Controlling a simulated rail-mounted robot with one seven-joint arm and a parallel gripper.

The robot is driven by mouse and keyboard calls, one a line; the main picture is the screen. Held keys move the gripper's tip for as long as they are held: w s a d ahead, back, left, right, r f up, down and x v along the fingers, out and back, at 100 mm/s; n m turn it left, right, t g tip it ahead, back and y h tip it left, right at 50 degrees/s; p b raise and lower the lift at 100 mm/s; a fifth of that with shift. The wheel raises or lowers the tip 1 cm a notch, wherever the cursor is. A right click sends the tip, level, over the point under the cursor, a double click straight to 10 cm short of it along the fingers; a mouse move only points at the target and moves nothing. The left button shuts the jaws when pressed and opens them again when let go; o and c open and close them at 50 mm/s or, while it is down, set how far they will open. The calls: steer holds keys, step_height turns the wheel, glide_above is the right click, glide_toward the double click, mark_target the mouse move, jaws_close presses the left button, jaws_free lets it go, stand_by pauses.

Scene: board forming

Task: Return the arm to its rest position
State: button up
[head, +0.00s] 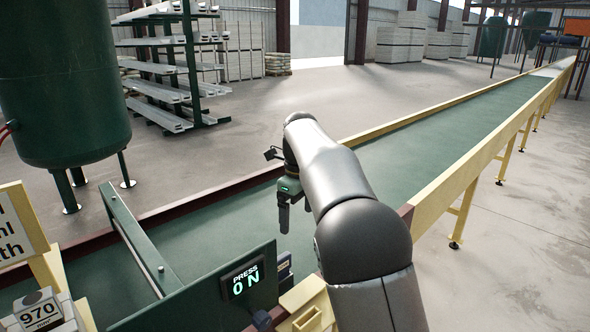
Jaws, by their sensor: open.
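My arm rises from the bottom of the head view and bends over the green conveyor belt (195,240). My gripper (284,222) hangs from its end, pointing down above the belt. The gripper is open, and I see nothing held in it. Its fingers overlap one another from this angle, so the gap between them is hard to see.
A dark green press panel (210,297) reading "PRESS ON" stands close in front, with a green crossbar (135,235) left of it. A block marked "970" (38,312) is at bottom left. A green tank (65,85) and a loaded rack (185,65) stand beyond the belt.

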steer(key=s+d+n, duration=0.5)
steer(key=s+d, duration=0.2)
steer(key=d, duration=0.1)
steer(key=s+d+f+n, duration=0.3)
steer(key=s+n, duration=0.3)
steer(key=s, duration=0.3)
steer(key=s+d+f+n, duration=0.3)
steer(key=s+n, duration=0.3)
steer(key=s, duration=0.4)
steer(key=s+d+f+n+t, duration=0.1)
steer(key=s+d+f+n, duration=0.2)
steer(key=s+n, duration=0.4)
steer(key=s+f, duration=0.1)
steer(key=s, duration=0.2)
steer(key=shift+f, duration=0.25)
